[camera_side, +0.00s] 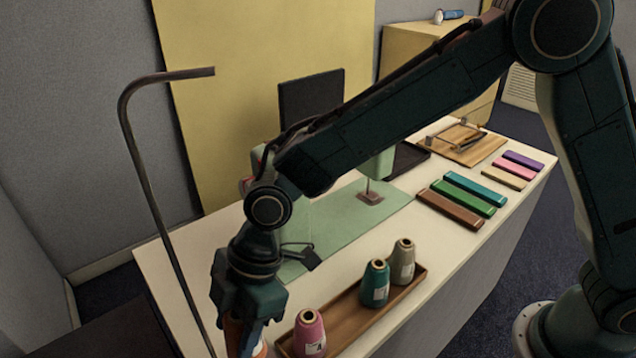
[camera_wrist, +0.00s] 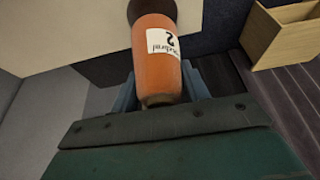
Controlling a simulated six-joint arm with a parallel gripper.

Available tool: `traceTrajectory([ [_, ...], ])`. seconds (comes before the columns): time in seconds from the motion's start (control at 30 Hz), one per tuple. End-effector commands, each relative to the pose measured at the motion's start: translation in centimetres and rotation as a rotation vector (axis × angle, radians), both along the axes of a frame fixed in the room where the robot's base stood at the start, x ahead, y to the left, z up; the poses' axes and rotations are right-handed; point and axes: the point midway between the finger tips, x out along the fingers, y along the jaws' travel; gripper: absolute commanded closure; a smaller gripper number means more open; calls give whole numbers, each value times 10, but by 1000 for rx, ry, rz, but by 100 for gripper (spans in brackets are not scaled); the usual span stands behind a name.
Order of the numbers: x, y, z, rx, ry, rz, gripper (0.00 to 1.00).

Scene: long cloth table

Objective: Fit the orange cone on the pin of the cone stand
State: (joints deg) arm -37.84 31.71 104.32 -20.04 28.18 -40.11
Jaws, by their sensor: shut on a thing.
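My gripper (camera_side: 245,325) is low at the front left of the table in the side view, shut on the orange cone (camera_side: 233,338). In the wrist view the orange cone (camera_wrist: 155,62), with a white label, sits between the gripper's fingers (camera_wrist: 160,92). Its wider end points away from the gripper. A tall dark bent rod (camera_side: 152,200), which may belong to the cone stand, rises just left of the gripper. A dark rounded shape (camera_wrist: 150,8) shows beyond the cone's far end; I cannot tell if it is the stand. The pin is not visible.
A wooden tray (camera_side: 420,290) holds pink (camera_side: 309,335), teal (camera_side: 375,285) and grey-beige (camera_side: 401,262) cones right of the gripper. A green mat (camera_side: 345,225) and a pale green machine (camera_side: 378,166) are behind. Several coloured bars (camera_side: 463,194) lie right. A wooden box (camera_wrist: 280,35) shows in the wrist view.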

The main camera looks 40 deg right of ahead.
Motion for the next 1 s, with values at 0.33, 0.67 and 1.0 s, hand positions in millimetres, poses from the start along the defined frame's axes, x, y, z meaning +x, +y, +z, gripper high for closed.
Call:
traceTrajectory([
  [0.33,0,0,-8,0,0,0,81],
  [0.67,0,0,-14,0,0,-1,81],
  [1.0,0,0,-21,-1,0,0,81],
])
